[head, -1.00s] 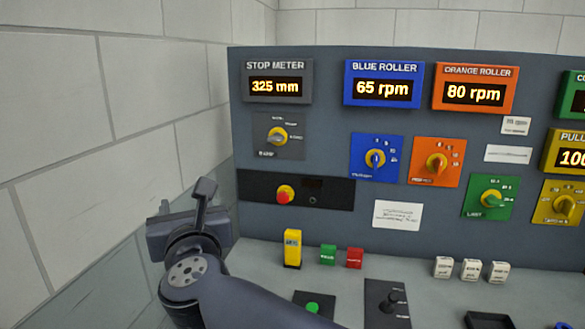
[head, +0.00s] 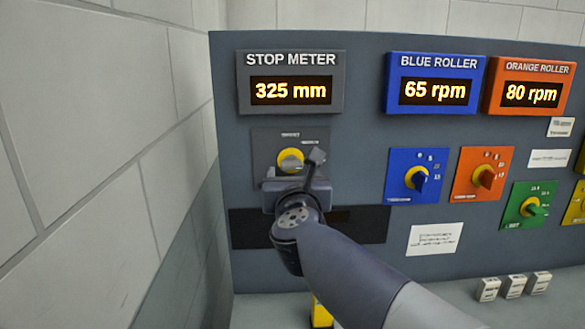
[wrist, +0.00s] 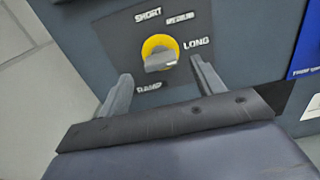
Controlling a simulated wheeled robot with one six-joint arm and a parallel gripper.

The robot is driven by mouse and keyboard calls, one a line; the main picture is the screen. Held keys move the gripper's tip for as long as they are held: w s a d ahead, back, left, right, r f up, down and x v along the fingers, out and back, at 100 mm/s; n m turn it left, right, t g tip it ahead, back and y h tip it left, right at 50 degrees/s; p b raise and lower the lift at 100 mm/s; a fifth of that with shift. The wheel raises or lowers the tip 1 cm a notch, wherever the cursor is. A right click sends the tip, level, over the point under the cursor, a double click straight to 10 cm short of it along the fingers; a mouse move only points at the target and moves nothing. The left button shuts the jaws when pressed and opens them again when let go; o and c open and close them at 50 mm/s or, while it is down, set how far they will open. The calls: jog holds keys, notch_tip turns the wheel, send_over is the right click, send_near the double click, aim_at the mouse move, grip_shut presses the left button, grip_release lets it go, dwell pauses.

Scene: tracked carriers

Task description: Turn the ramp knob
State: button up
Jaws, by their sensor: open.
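The ramp knob (head: 290,160) is a grey handle on a yellow disc, on a dark grey plate under the stop meter display (head: 290,90). In the wrist view the ramp knob (wrist: 160,55) stands between my two fingers, with SHORT, MEDIUM and LONG marked around it and RAMP below. Its grey handle lies roughly across, one end toward LONG. My gripper (wrist: 162,85) is open, its fingertips either side of the knob and a little below it; I see no contact. In the head view my gripper (head: 292,180) covers the lower part of the plate.
A blue knob (head: 416,178), an orange knob (head: 485,177) and a green knob (head: 534,210) sit to the right on the panel. A dark strip (head: 363,224) runs below the ramp plate. A wall (head: 100,150) stands close on the left.

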aim_at(291, 167)
jog(key=shift+w, duration=2)
jog(key=shift+c, duration=0.5)
jog(key=c, duration=0.9)
jog(key=shift+n, duration=0.4)
jog(key=n+p, duration=0.1)
jog(key=n, duration=0.3)
jog(key=shift+a, duration=0.1)
jog(key=shift+n+p, duration=0.35)
jog(key=shift+n, duration=1.65)
